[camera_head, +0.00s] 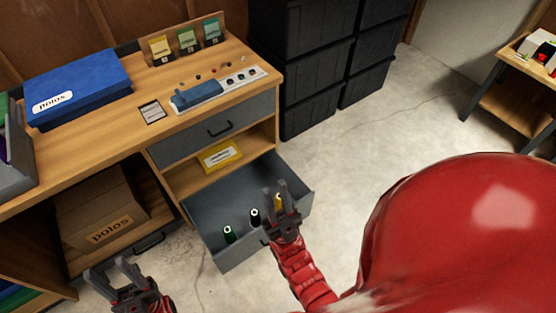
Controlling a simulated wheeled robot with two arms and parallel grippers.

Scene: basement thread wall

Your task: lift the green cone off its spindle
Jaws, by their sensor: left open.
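The green cone (229,235) is small and dark green with a pale top. It stands in the front left part of the open grey drawer (205,199); its spindle is too small to make out. My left gripper (109,267) is open and empty, outside the drawer to its left and nearer the bottom edge. My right gripper (275,187) is over the right part of the drawer, away from the green cone. A yellow cone (278,200) shows between its fingers; I cannot tell whether they touch it.
A black cone (255,216) stands between the green and yellow ones. The wooden bench (110,142) above the drawer holds a blue box (80,86). A cardboard box (100,208) sits on the lower shelf.

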